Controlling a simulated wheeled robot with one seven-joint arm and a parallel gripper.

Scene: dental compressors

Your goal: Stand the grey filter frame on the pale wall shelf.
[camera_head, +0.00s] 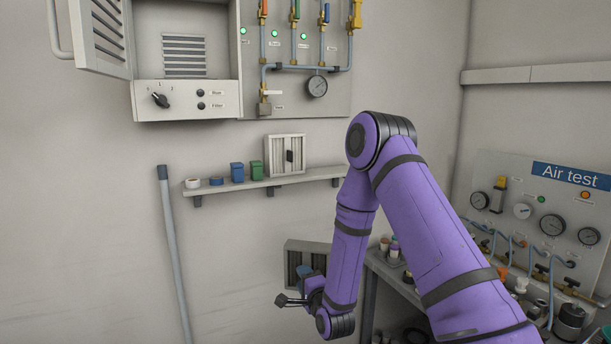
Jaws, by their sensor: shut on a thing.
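The grey filter frame (293,252), with dark upright slats, is low in the picture, beside the bend of my purple arm. My gripper (303,278) is at the frame's lower part and shut on it; the fingertips are small and partly hidden, so the exact grip is unclear. A blue patch shows there, and I cannot tell what it belongs to. The pale wall shelf (225,188) is above the frame, apart from it.
The shelf also holds a white ring (192,183), a low blue piece (216,181), a blue box (237,172) and a green box (256,170). A grey pole (173,255) leans at left. An open cabinet (187,60) hangs above. A cluttered bench (385,267) stands right.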

